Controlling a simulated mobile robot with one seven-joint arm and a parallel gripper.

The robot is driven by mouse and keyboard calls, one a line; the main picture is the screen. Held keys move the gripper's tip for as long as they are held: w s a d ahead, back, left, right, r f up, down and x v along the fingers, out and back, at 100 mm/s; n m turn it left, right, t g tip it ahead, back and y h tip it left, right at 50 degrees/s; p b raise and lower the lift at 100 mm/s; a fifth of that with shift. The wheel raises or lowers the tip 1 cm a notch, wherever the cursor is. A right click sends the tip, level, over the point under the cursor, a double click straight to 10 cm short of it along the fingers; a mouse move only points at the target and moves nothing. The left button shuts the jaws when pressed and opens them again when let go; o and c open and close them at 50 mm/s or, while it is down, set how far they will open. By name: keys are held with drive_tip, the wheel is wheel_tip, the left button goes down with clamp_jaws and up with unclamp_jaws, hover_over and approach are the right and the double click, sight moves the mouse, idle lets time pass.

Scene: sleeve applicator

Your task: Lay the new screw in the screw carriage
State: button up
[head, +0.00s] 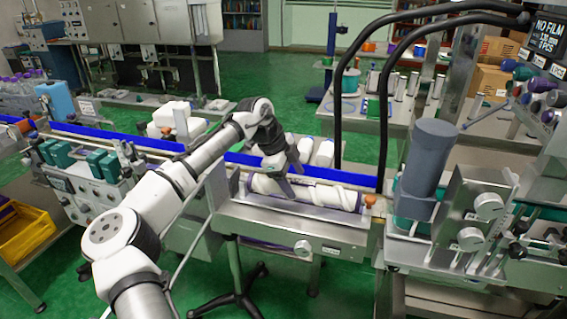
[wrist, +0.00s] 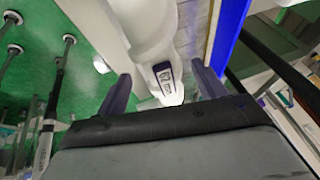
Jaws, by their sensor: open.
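A white and purple spiral screw (head: 325,195) lies lengthwise in the metal screw carriage (head: 290,216), along the front of the blue rail. My gripper (head: 281,186) is over the left part of the screw, its fingers pointing down. In the wrist view my gripper (wrist: 163,88) is open, with one dark finger on each side of a white body with a dark label (wrist: 163,76), which appears to be the screw. I cannot tell whether the fingers touch it.
The blue rail (head: 330,178) runs behind the carriage, with white bottles (head: 322,152) beyond it. A machine with a grey cylinder (head: 432,158) stands to the right. Black hoses (head: 338,100) arch overhead. A control box with green knobs (head: 100,163) is at left.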

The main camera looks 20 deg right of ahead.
drive_tip(key=b+v, duration=0.1)
drive_tip(key=v, duration=0.7)
drive_tip(key=shift+a+r, duration=0.15)
drive_tip(key=shift+r, duration=0.2)
idle(1.7)
